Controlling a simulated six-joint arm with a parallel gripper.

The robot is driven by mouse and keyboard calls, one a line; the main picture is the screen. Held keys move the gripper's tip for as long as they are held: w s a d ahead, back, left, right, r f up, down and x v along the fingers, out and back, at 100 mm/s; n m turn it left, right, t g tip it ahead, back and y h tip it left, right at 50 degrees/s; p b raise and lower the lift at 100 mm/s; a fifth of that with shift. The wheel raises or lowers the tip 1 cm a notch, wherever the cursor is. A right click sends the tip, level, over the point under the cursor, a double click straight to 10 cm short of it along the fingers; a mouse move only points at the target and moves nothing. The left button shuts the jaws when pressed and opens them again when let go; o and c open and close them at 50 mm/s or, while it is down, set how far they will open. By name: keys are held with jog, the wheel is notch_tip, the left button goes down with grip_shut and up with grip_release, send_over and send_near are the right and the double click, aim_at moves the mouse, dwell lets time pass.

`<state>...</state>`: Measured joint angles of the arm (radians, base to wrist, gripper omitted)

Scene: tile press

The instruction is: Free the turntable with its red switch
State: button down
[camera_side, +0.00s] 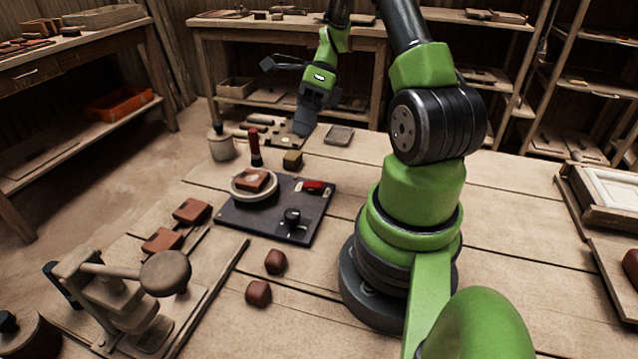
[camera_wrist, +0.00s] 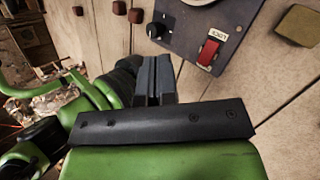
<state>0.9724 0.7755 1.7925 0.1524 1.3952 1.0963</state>
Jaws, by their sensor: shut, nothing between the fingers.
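The turntable (camera_side: 238,194) is a pale disc on a dark base plate (camera_side: 262,220), with a red-brown tile (camera_side: 252,179) on it. The red switch (camera_side: 313,186) lies at the plate's right side, beside a small pale label. In the wrist view the red switch (camera_wrist: 208,51) sits under a label that seems to read LOCK. A black knob (camera_side: 291,217) stands at the plate's front and also shows in the wrist view (camera_wrist: 155,30). My gripper (camera_side: 302,128) is shut and empty, above the table beyond the plate. In the wrist view its fingers (camera_wrist: 154,68) point toward the plate, apart from the switch.
An olive block (camera_side: 292,160) and an upright red-handled stamp (camera_side: 254,148) stand behind the plate. Two brown lumps (camera_side: 275,261) lie in front. A wooden press (camera_side: 130,290) and red-brown tiles (camera_side: 192,211) are at left. The table right of the plate is clear up to my base.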

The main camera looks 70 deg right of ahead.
aim_at(316, 183)
jog(key=shift+s+f, duration=0.1)
jog(key=shift+f, duration=0.05)
jog(key=shift+s+f, duration=0.3)
jog(key=shift+f, duration=1.15)
jog(key=shift+s+f, duration=0.3)
jog(key=shift+f, duration=1.1)
jog(key=shift+s+f, duration=0.3)
jog(key=shift+f, duration=1.15)
jog(key=shift+f, duration=0.15)
jog(key=shift+f, duration=0.25)
jog(key=shift+s+f, duration=0.15)
jog(key=shift+f, duration=0.2)
jog(key=shift+r, duration=0.8)
jog(key=shift+w, duration=0.2)
jog(key=shift+w+r, duration=0.25)
jog(key=shift+r, duration=1)
jog(key=shift+w+r, duration=0.25)
jog(key=shift+r, duration=0.95)
